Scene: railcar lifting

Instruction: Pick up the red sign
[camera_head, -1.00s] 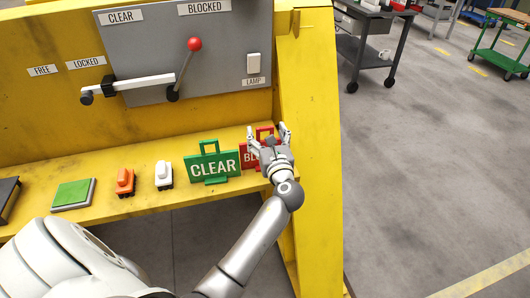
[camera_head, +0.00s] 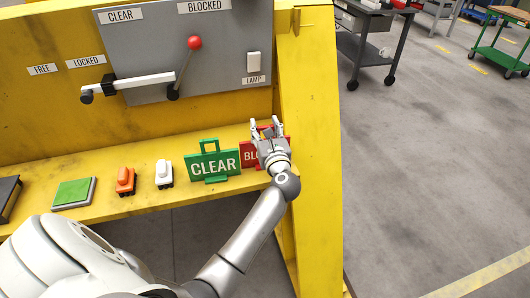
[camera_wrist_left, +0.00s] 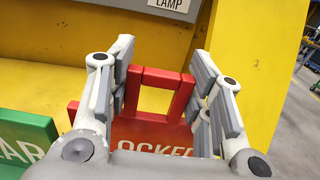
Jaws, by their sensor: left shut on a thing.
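The red sign (camera_head: 249,155) stands upright on the yellow ledge, with white letters and a loop handle on top. My left gripper (camera_head: 267,126) is shut on it from the front and covers its right part in the head view. In the left wrist view, the red sign (camera_wrist_left: 150,133) shows between the two fingers, with its handle rising between them. The sign still appears to be at ledge height. My right gripper is not in view.
A green CLEAR sign (camera_head: 213,164) stands close to the left of the red one. A white piece (camera_head: 164,174), an orange piece (camera_head: 125,181) and a green block (camera_head: 74,193) sit further left. A yellow post (camera_head: 312,150) rises close to the right.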

